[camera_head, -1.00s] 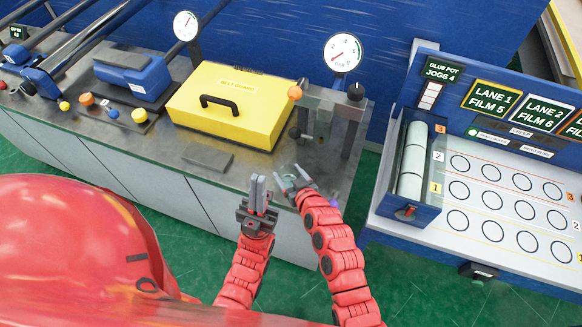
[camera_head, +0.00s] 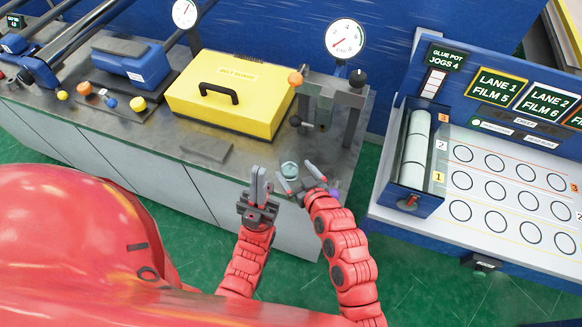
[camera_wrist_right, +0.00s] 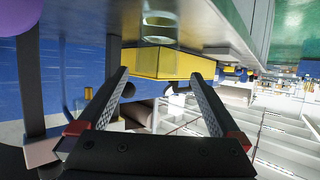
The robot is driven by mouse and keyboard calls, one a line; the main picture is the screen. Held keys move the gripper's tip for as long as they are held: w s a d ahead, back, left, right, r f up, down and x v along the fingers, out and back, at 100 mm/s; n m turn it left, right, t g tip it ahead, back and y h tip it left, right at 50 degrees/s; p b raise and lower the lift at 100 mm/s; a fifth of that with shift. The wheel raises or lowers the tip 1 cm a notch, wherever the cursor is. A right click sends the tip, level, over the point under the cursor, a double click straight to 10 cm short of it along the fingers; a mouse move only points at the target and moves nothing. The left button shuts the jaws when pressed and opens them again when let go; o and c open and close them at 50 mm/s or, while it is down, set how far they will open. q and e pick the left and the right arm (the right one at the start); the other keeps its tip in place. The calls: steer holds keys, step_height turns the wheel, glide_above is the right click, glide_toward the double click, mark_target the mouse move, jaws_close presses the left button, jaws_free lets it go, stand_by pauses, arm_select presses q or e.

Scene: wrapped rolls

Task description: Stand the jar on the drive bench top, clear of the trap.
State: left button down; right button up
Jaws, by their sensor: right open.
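The jar (camera_head: 289,170), small and pale green-grey, stands upright on the drive bench top (camera_head: 240,165) near its front right edge. It also shows as clear glass in the right wrist view (camera_wrist_right: 160,22), where the scene is upside down. My right gripper (camera_head: 300,180) is open just in front of the jar; in the wrist view its fingers (camera_wrist_right: 160,95) are spread with nothing between them, and the jar is beyond their tips. My left gripper (camera_head: 259,185) is empty, its fingers together, at the bench front. I cannot tell for certain which part is the trap.
A yellow belt guard box (camera_head: 230,95) sits behind the jar. A dark flat plate (camera_head: 206,147) lies on the bench to the left. Posts with knobs (camera_head: 330,105) stand behind to the right. A separate blue and white lane table (camera_head: 500,190) is across a gap.

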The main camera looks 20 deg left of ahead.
steer(key=b+v, duration=0.2)
steer(key=v, duration=0.5)
steer(key=shift+d, duration=0.1)
